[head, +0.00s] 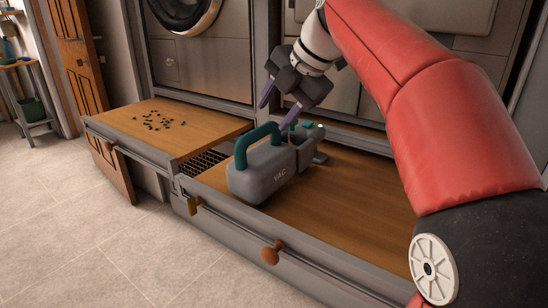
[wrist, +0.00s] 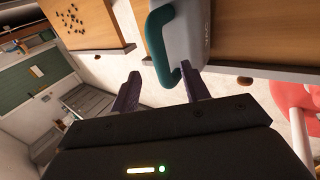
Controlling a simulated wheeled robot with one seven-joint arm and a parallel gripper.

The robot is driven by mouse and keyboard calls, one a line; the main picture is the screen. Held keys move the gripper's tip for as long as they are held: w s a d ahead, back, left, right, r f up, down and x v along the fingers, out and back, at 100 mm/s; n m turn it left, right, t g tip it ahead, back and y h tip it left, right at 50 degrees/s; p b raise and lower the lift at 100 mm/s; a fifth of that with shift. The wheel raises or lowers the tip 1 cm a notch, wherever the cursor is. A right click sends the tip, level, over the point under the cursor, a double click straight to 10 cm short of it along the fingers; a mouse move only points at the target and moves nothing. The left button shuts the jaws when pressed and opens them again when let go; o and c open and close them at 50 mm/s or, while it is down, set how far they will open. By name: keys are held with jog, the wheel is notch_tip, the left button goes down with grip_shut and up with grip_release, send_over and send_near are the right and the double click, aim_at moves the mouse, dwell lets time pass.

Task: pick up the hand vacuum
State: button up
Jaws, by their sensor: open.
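The hand vacuum (head: 272,174) is a grey body marked VAC with a teal handle, standing on the wooden bench top. Its teal handle also shows in the wrist view (wrist: 156,42), near the fingertips. My gripper (head: 276,112) is open, with two purple fingers above and behind the vacuum in the head view. In the wrist view the fingers (wrist: 160,88) are spread apart, and the lower end of the handle lies near the right finger. I cannot tell whether they touch. Nothing is held.
Small dark crumbs (head: 160,121) lie on the left wooden top (head: 205,127). A dark grille (head: 201,163) sits between the two wooden tops. Knobs (head: 270,253) stick out from the front rail. Steel panels stand behind. The bench top (head: 350,190) right of the vacuum is clear.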

aim_at(263, 128)
jog(key=x, duration=0.7)
jog(key=shift+w+a+f, duration=0.1)
jog(key=shift+a+f, duration=0.05)
jog(key=shift+f, duration=0.05)
grip_shut()
jog(key=shift+r, duration=0.15)
dwell(1.1)
